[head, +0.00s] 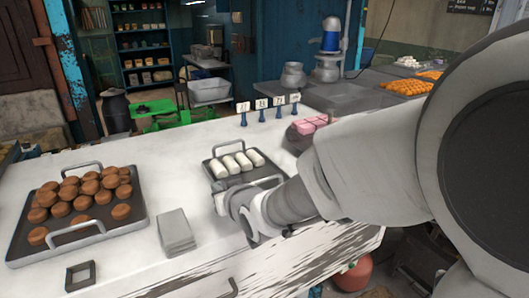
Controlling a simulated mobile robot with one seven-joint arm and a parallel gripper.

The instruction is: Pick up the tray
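A small dark tray (258,174) with several white rolls (241,162) lies on the white counter, with a handle at its far side. My gripper (224,200) is at the near edge of this tray, by its near handle. The fingers are small and partly hidden by my own arm, so I cannot tell whether they are open or closed around the handle. A larger dark tray (22,251) with several round brown sweets (85,192) and two handles lies at the left of the counter, apart from my gripper.
Grey stacked boxes or sheets (175,230) lie between the trays. A small dark square frame (80,276) is at the front left. Small price signs (262,105) stand behind the small tray. Pink sweets (312,124) are partly behind my arm. The counter's middle is clear.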

